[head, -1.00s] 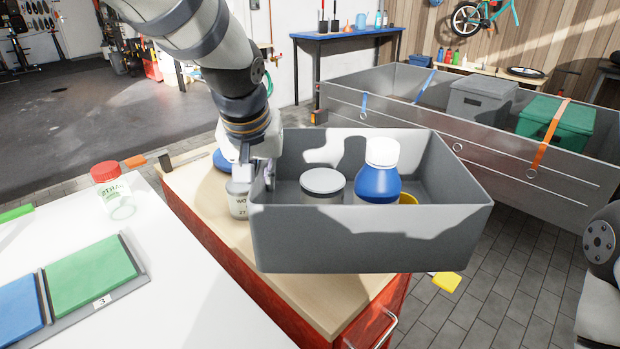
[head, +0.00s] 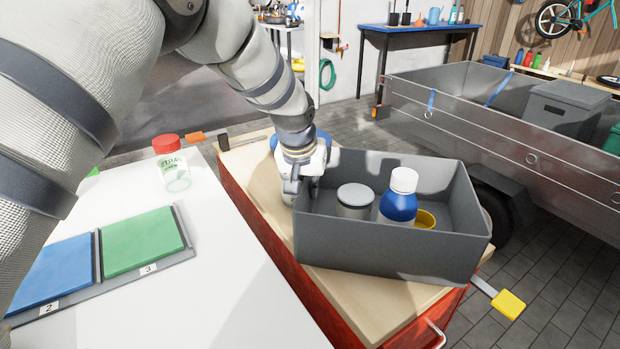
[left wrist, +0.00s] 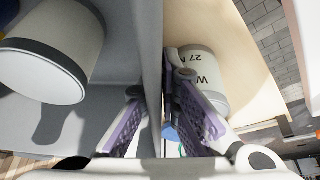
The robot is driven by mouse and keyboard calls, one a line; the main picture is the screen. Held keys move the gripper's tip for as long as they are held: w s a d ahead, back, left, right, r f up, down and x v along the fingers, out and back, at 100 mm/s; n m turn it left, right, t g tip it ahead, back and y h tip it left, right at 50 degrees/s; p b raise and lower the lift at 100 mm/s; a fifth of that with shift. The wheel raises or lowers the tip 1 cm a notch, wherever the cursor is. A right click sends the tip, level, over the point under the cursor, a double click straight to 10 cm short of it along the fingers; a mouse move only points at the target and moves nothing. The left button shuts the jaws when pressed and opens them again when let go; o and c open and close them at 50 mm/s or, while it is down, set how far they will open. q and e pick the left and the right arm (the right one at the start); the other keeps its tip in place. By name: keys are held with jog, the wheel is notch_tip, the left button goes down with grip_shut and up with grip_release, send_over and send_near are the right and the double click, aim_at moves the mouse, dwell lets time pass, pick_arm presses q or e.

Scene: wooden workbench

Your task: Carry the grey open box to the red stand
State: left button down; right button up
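The grey open box (head: 385,248) is upright over the wooden top (head: 268,218) of a red cabinet (head: 262,237), the only red stand-like thing in view. I cannot tell whether its base touches the top. Its right end reaches the cabinet's right edge. My left gripper (head: 305,190) is at the box's left wall. In the left wrist view its fingers (left wrist: 160,105) lie on both sides of the wall and appear shut on it. The box holds a grey-lidded jar (head: 354,203), a blue bottle with a white cap (head: 399,203) and a yellow cup (head: 425,219). My right gripper is out of view.
A white-labelled can (left wrist: 205,80) stands outside the box, close beside my left fingers. The white table (head: 225,290) at left bears a red-lidded jar (head: 172,165) and blue and green pads (head: 143,242). A grey trailer (head: 480,125) stands behind at right. A yellow-ended piece (head: 508,304) sticks out at right.

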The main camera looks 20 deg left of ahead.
pick_arm(q)
jog(key=shift+w+d+r, duration=0.1)
jog(key=shift+r, duration=0.1)
jog(key=c, duration=2.1)
grip_release()
jog(key=shift+f, duration=0.15)
jog(key=p+v, duration=0.1)
jog(key=v, duration=1.1)
jog(key=shift+p, duration=0.4)
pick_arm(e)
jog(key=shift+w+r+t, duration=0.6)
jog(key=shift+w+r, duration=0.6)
